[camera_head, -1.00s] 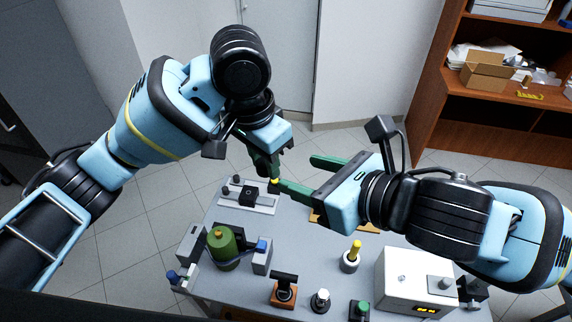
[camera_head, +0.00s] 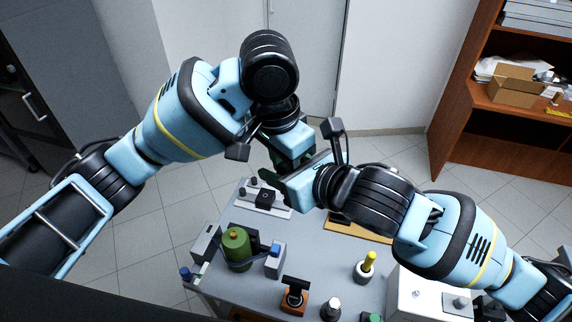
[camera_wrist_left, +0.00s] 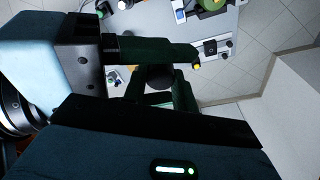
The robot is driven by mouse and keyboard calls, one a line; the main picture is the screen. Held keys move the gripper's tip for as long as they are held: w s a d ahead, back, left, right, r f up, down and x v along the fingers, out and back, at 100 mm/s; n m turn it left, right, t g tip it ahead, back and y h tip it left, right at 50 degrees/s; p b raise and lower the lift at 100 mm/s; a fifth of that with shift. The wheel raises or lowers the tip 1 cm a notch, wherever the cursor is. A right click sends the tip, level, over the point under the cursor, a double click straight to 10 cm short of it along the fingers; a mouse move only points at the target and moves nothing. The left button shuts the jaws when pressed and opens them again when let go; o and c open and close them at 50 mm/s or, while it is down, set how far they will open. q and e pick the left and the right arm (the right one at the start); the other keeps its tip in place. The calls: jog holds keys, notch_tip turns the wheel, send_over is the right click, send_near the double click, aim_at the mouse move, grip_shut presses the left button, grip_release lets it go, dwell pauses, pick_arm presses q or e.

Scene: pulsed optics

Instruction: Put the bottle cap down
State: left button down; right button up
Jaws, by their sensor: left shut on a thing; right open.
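My left gripper (camera_wrist_left: 158,90) is shut on a dark, round piece (camera_wrist_left: 155,76), seen between its green fingertips in the left wrist view; I take it to be the bottle cap. In the head view the cap is hidden behind my right gripper (camera_head: 280,172). The right gripper is open and comes in from the right, close against the left one. In the left wrist view one of its green fingers (camera_wrist_left: 150,47) crosses just beyond the cap. I cannot tell whether it touches it. Both grippers are above the table's back edge.
The grey table (camera_head: 225,280) bears a green bottle (camera_head: 236,248) in a holder, a rail with a black block (camera_head: 265,199), a yellow-topped post (camera_head: 367,264), an orange-based mount (camera_head: 295,295) and a white box (camera_head: 425,300). A brown shelf (camera_head: 490,135) stands at right.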

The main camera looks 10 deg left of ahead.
jog(key=c, duration=0.8)
pick_arm(q)
jog(key=c, duration=1.6)
grip_release()
pick_arm(e)
jog(key=shift+c, duration=1.1)
pick_arm(q)
jog(key=o, duration=0.6)
jog(key=shift+c, duration=0.2)
notch_tip(320, 180, up, 12)
jog(key=s+a, duration=0.1)
jog(key=shift+s, duration=0.15)
jog(key=shift+a+f, duration=0.1)
jog(key=shift+f, duration=0.05)
